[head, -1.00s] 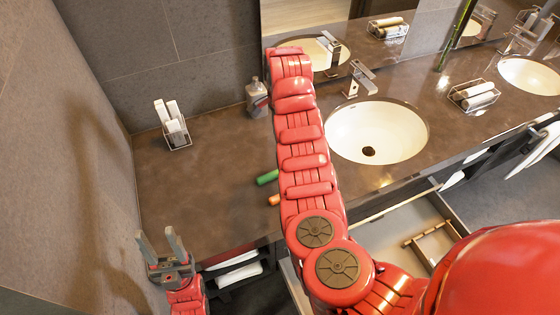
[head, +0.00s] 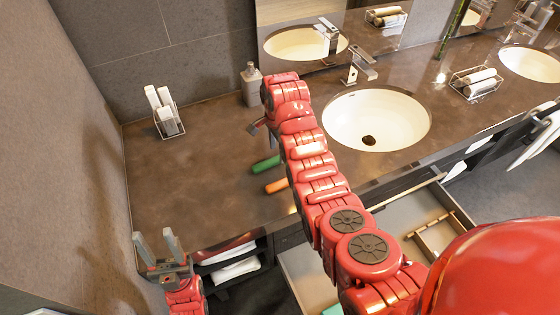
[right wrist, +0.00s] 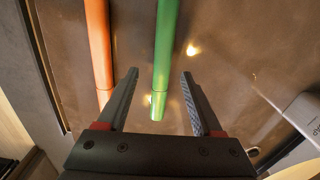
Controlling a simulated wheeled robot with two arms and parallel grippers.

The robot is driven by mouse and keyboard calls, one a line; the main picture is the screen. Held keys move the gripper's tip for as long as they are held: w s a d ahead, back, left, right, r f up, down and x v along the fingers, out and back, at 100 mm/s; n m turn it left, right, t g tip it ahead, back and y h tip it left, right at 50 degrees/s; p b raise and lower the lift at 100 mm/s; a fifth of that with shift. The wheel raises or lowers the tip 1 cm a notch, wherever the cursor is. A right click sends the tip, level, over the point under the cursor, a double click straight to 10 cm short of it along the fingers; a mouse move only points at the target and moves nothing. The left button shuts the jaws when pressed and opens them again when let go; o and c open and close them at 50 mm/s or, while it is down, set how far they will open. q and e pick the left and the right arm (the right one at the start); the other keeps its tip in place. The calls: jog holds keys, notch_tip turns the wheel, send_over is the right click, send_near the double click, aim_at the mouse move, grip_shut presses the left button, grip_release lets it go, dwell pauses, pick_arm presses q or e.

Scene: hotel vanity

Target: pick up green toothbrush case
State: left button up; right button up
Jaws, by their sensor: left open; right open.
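The green toothbrush case (head: 265,163) lies on the brown counter, its right end hidden behind my right arm in the head view. In the right wrist view the green case (right wrist: 165,50) runs down between the two open fingers of my right gripper (right wrist: 157,95), not gripped. In the head view my right gripper (head: 257,128) shows only partly at the left side of the arm's end, above the counter. My left gripper (head: 160,247) is open and empty at the lower left, in front of the counter's edge.
An orange case (head: 276,186) lies beside the green one, left of the fingers in the wrist view. A soap bottle (head: 251,85) and a rack of rolled towels (head: 167,118) stand behind. The sink (head: 375,120) is to the right; an open drawer (head: 410,220) is below.

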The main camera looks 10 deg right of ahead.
aim_at(277, 158)
notch_tip(277, 158, down, 3)
jog(key=shift+w+r+p, duration=0.1)
jog(key=shift+r+p, duration=0.1)
jog(key=shift+p, duration=0.55)
jog(key=shift+w+f, duration=0.1)
jog(key=shift+f, duration=0.25)
jog(key=shift+a, duration=0.1)
grip_shut()
